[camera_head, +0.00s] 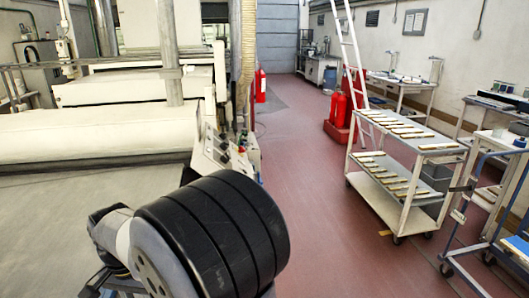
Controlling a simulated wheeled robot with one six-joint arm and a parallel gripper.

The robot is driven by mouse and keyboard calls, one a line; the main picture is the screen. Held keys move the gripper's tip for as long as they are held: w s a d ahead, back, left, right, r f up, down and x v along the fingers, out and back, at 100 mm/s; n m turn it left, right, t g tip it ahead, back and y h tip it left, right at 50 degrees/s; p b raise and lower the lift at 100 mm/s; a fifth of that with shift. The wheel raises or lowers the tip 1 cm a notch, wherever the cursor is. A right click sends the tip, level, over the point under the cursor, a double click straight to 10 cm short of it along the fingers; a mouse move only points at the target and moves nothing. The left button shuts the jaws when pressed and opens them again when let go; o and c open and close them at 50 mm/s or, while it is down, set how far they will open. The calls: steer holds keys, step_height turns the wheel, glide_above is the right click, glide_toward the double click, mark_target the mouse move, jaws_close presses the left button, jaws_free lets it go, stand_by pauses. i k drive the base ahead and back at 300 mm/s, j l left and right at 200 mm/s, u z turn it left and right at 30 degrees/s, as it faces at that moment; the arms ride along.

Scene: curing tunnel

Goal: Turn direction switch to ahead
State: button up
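A small slanted control panel (214,152) with several knobs or buttons stands at the right end of the pale tunnel machine (90,133), left of the picture's middle. The direction switch is probably on this panel, but the controls are too small for me to tell which one it is or how it is set. My arm, with a large black ribbed part, fills the lower middle in front of the panel and hides the area below it. My gripper's fingers do not show.
A white two-shelf trolley (392,212) with flat pieces stands at the right. A blue-railed cart (480,235) is at the lower right. Red extinguishers (338,108) stand by a white ladder (352,62). The red floor (310,200) between machine and trolley is clear.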

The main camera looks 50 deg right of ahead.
mark_target(224, 145)
steer(key=z, duration=1.25)
